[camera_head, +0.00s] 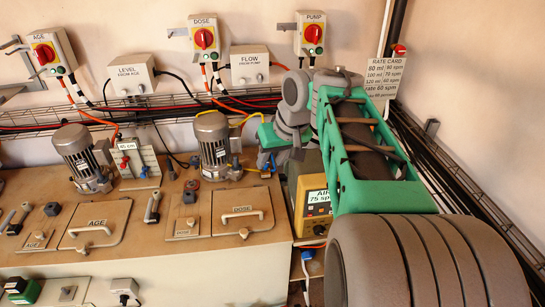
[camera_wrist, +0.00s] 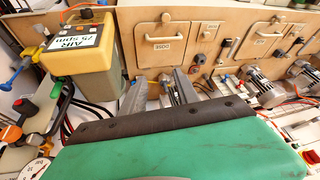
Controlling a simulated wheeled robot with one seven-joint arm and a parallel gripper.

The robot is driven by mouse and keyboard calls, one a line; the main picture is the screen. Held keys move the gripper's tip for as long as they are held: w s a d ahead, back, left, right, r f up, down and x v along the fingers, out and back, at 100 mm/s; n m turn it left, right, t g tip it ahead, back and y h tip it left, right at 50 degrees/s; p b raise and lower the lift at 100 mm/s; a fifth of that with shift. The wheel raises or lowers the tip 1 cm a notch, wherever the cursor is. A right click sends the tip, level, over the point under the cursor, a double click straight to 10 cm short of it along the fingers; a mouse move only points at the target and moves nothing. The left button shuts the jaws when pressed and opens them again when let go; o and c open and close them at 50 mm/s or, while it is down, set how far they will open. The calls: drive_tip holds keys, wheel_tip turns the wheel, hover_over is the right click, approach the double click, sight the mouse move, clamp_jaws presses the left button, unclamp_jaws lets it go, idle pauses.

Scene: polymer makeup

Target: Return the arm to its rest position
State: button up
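My gripper (camera_wrist: 160,90) shows in the wrist view with its two grey fingers apart. Small fittings and the bench top show in the gap, and I see nothing clamped between the fingers. In the head view my green and grey arm reaches in from the lower right and bends down at the wrist. My gripper end there is beside the yellow AIR box and right of the DOSE motor (camera_head: 212,143). Its fingertips are partly hidden in the head view, and I cannot tell whether they touch anything.
The yellow AIR box (camera_head: 313,200) stands close to my arm; it also shows in the wrist view (camera_wrist: 83,45). The DOSE hatch (camera_head: 240,215) and AGE hatch (camera_head: 95,224) lie on the bench. Cables and a wire tray (camera_head: 160,112) run along the wall. The RATE CARD (camera_head: 385,77) hangs behind my arm.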

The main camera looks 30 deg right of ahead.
drive_tip(key=shift+d, duration=0.1)
drive_tip(key=s+f+m+g+h, duration=0.2)
drive_tip(key=s+f+m, duration=0.1)
drive_tip(key=s+f, duration=0.7)
drive_tip(key=s+a+r+n+t, duration=0.1)
drive_tip(key=s+a+r+n, duration=0.1)
drive_tip(key=a, duration=0.8)
drive_tip(key=shift+a+n+t+y+b, duration=0.3)
drive_tip(key=shift+a+n+t+y, duration=0.1)
drive_tip(key=shift+n, duration=0.5)
drive_tip(key=shift+d, duration=0.1)
